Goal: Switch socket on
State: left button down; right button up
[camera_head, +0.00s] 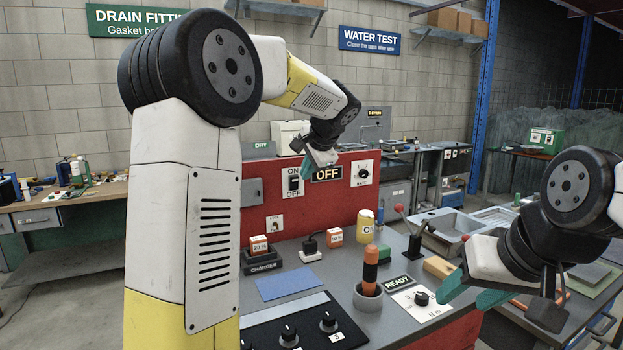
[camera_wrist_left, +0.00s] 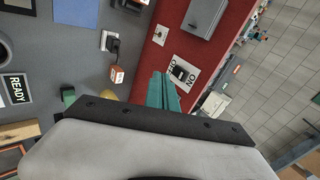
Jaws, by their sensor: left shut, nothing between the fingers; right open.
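A white switch plate (camera_head: 295,182) marked ON at the top and OFF at the bottom, with a black switch, is on the red panel (camera_head: 330,205). It also shows in the left wrist view (camera_wrist_left: 183,74), close to my fingertips. A black sign (camera_head: 327,174) beside it reads OFF. A small pale plate (camera_head: 274,222) sits lower on the panel. My left gripper (camera_head: 304,166) is shut and empty in front of the panel, near the switch plate; its teal fingers (camera_wrist_left: 163,85) show in the wrist view. I cannot tell whether they touch the switch. My right gripper (camera_head: 472,295) is open and empty at the bench's right.
A dial plate (camera_head: 363,173) is right of the OFF sign. A blue mat (camera_head: 288,283) lies flat.

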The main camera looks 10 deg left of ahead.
pick_arm(q)
jog(key=shift+m+t+y, duration=0.3)
jog(key=shift+m+y, duration=0.2)
jog(key=shift+m, duration=0.1)
jog(key=w, duration=0.2)
jog(key=w+d, duration=0.1)
jog(key=w, duration=0.2)
jog(key=shift+w+d, duration=0.1)
jog(key=shift+w, duration=0.15)
send_near(295, 183)
jog(key=x, duration=0.5)
jog(key=shift+s+d+f, duration=0.1)
jog(key=shift+d+f, duration=0.1)
jog(key=shift+f, duration=0.1)
jog(key=shift+w+a+r, duration=0.1)
jog(key=shift+w+a, duration=0.15)
jog(key=shift+w, duration=0.05)
